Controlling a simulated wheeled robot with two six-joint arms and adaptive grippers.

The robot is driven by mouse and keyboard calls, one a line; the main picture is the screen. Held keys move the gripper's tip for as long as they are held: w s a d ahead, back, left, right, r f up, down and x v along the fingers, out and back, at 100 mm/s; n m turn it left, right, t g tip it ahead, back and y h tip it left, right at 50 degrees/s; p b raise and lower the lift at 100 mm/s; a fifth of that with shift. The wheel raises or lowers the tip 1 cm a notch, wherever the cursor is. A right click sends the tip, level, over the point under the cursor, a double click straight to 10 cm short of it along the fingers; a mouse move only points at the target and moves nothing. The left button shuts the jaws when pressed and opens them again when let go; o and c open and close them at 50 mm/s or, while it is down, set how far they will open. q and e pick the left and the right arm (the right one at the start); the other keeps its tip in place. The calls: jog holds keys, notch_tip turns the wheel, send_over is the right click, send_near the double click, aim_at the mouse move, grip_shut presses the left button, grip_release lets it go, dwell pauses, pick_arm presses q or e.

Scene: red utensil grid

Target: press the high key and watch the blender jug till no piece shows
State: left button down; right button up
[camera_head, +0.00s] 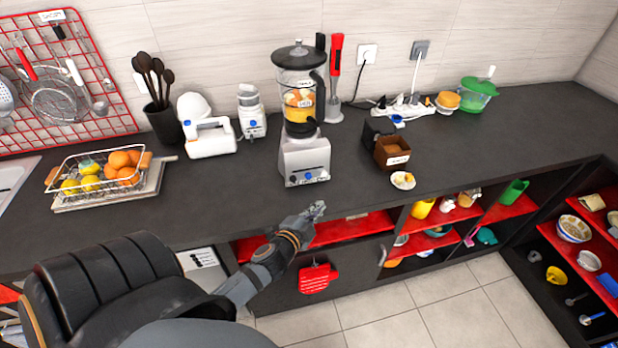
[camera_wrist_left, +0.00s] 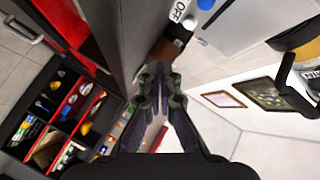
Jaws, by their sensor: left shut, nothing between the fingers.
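The blender jug (camera_head: 291,77) stands upright with a black lid on its silver-white base (camera_head: 304,156) on the dark counter. Orange and pale pieces (camera_head: 296,99) show in the jug. The base's front carries a blue key (camera_head: 308,177) and labels too small to read in the head view. My right gripper is out of view.
A brown box (camera_head: 393,152) and a small plate (camera_head: 403,181) stand right of the blender. A white toaster (camera_head: 210,138) and a fruit basket (camera_head: 100,172) stand left. Open red-shelved compartments lie below the counter edge.

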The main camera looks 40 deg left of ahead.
pick_arm(q)
send_near(317, 175)
jog(key=shift+w+d+f, duration=0.25)
jog(key=shift+w+d, duration=0.3)
jog(key=shift+w+d+f, duration=0.25)
jog(key=shift+w+d, duration=0.25)
jog(key=shift+w, duration=0.05)
jog(key=shift+w+a, duration=0.6)
jog(key=shift+a, duration=0.15)
jog(key=shift+w+a, duration=0.25)
jog(key=shift+a, duration=0.05)
jog(key=shift+w+a, duration=0.3)
jog(key=shift+a, duration=0.05)
dwell(0.9)
jog(key=shift+s+d, duration=0.6)
jog(key=shift+d, duration=0.05)
